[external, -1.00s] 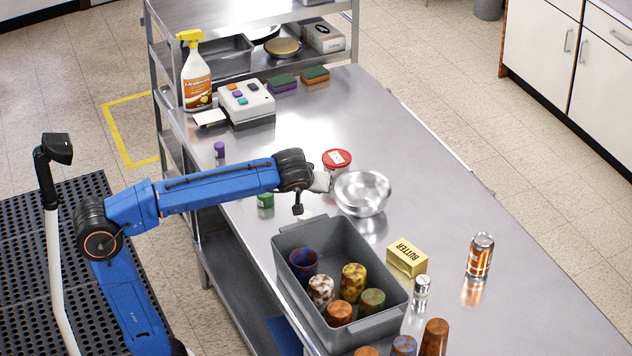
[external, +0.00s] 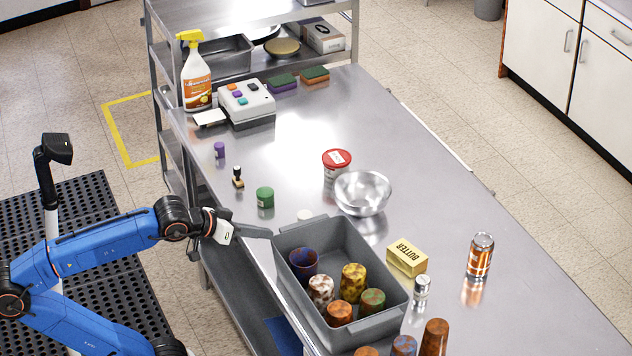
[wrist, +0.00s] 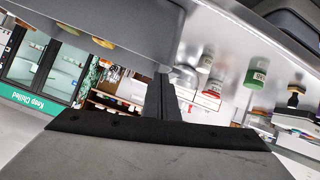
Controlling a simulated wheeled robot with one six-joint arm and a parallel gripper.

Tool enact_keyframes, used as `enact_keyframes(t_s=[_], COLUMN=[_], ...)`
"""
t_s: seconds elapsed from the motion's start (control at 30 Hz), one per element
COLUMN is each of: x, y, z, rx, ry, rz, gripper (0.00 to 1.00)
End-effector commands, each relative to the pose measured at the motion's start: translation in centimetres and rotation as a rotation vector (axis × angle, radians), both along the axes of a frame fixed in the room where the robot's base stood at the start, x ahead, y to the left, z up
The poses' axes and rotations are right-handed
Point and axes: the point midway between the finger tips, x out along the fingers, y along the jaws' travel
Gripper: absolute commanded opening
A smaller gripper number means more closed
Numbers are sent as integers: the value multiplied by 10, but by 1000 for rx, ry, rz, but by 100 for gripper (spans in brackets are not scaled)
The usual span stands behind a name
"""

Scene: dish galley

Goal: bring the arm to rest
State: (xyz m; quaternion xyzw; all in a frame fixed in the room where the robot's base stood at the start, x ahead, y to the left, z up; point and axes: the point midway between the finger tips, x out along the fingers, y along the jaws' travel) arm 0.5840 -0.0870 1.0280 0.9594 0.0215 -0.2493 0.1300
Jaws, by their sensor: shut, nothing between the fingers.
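My gripper (external: 258,232) is shut and empty. In the external view it is at the left edge of the steel table (external: 330,110), pointing right, its fingertips by the far left corner of the grey bin (external: 330,328). I cannot tell whether they touch the bin. In the wrist view the shut fingers (wrist: 163,95) show in the middle, with the bin's grey side (wrist: 130,28) at upper left. My blue arm (external: 100,242) reaches in from the left, bent low over the black floor mat.
The bin holds several speckled cups (external: 353,278). Near it are a steel bowl (external: 362,192), a red-lidded tub (external: 337,162), a green jar (external: 265,197), a stamp (external: 238,178) and butter (external: 407,257).

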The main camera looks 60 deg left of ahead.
Motion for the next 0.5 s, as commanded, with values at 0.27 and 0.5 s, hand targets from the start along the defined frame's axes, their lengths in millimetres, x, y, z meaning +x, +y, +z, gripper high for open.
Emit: enact_keyframes(t_s=[0.27, 0.5], x=[-27, -36], y=[-7, -4], z=[-23, -88], rx=[20, 79], ry=[-41, 93], rz=[-61, -92], gripper=[0, 0])
